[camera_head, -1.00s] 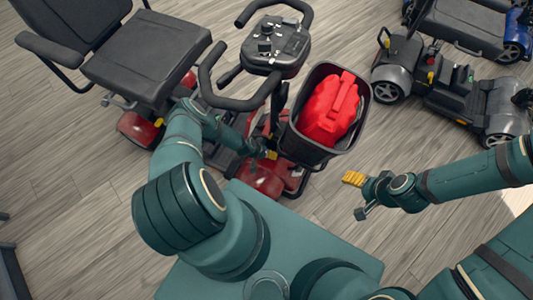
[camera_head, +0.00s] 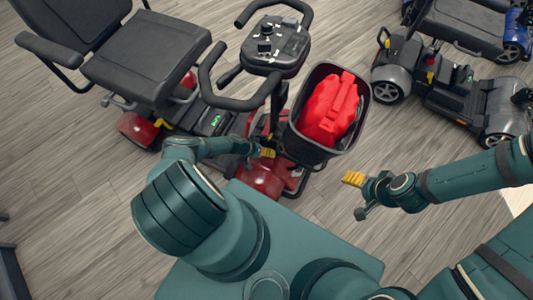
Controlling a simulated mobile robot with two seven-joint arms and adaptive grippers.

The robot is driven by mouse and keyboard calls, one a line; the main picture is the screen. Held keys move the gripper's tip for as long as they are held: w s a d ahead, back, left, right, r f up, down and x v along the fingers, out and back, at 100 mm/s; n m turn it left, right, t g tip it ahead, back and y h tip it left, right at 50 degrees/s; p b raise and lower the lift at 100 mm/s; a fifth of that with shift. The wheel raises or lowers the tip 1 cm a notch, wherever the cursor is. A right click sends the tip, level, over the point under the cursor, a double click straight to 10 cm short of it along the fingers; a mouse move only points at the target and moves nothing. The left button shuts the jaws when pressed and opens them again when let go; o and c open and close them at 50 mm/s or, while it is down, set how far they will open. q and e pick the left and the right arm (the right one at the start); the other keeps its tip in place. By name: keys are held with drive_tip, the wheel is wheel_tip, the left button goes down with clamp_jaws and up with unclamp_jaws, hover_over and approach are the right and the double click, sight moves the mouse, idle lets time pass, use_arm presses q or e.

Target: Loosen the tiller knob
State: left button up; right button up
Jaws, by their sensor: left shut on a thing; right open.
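A red mobility scooter stands ahead of me, with its black tiller head (camera_head: 276,46) and looped handlebars at the top centre. The tiller column runs down behind the front basket. My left gripper (camera_head: 266,152) reaches in low beside the tiller column, left of the basket, with a yellow fingertip showing. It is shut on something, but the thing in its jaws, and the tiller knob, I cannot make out. My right gripper (camera_head: 358,194) is open and empty, over the floor to the right of the scooter.
The black basket (camera_head: 361,118) holds a red bag (camera_head: 330,108) close to my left gripper. The scooter's black seat (camera_head: 146,56) is at upper left. Other scooters (camera_head: 447,88) stand at upper right. Floor between them and the basket is clear.

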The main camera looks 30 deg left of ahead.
use_arm(q)
drive_tip(key=shift+s+d+f+h, duration=0.1)
drive_tip(key=shift+s+d+h, duration=0.1)
drive_tip(key=shift+h, duration=0.2)
drive_tip(key=shift+w+a, duration=0.1)
drive_tip(key=shift+a, duration=0.05)
drive_tip(key=o, duration=1.2)
drive_tip(key=shift+a+r, duration=0.45)
drive_tip(key=v, duration=1.1)
drive_tip(key=shift+s+f, duration=0.15)
drive_tip(key=shift+s, duration=0.15)
